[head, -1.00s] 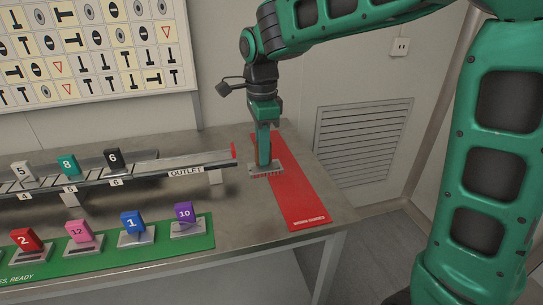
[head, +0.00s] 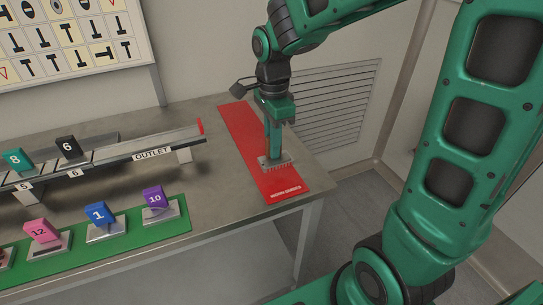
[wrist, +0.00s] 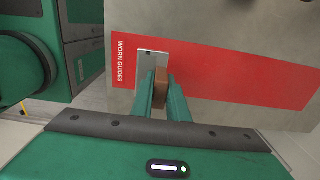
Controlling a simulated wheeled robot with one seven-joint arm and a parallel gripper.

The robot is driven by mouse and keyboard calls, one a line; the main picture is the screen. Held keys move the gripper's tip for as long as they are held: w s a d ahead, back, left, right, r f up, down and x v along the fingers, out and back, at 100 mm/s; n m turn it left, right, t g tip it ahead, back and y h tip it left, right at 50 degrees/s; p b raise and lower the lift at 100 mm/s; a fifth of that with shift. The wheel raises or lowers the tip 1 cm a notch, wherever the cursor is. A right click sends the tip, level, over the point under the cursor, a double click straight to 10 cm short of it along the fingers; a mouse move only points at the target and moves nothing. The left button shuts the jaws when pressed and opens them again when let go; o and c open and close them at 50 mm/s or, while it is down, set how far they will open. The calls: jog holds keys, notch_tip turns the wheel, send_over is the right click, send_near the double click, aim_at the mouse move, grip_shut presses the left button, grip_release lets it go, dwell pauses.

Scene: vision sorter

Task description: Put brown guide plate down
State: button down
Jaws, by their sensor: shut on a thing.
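The brown guide plate shows in the wrist view as a brown block (wrist: 160,88) between my two green fingers, with a grey metal base (wrist: 152,59) beyond it. In the head view my gripper (head: 274,158) points down over the front part of the red mat marked for worn guides (head: 241,129). My gripper is shut on the brown guide plate. The metal base (head: 283,165) shows at the fingertips, at or just above the mat; I cannot tell if it touches. The fingers hide most of the brown part in the head view.
A conveyor rail marked OUTLET (head: 152,153) runs left of the mat, with numbered blocks on it. A green mat (head: 128,243) in front carries pink, blue and purple numbered plates on metal bases. The red mat looks bare behind my gripper. The table's right edge is close.

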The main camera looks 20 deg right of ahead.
jog(key=shift+s+d+f, duration=0.1)
jog(key=shift+d+f, duration=0.05)
jog(key=shift+f, duration=1.95)
jog(key=c, duration=1.7)
grip_release()
jog(key=shift+f, duration=0.1)
notch_tip(320, 180, up, 12)
jog(key=shift+r, duration=0.1)
jog(key=s+d+f+n, duration=0.2)
jog(key=s+d+n, duration=0.2)
jog(key=s, duration=0.3)
jog(key=s+d+f+n, duration=0.2)
jog(key=s+d+n, duration=0.1)
jog(key=s+d, duration=0.4)
jog(key=s+d+f+n, duration=0.2)
jog(key=s+d+n, duration=0.2)
jog(key=s+d, duration=0.2)
jog(key=shift+s+f+n, duration=0.15)
jog(key=shift+s+n, duration=0.15)
jog(key=shift+s, duration=0.6)
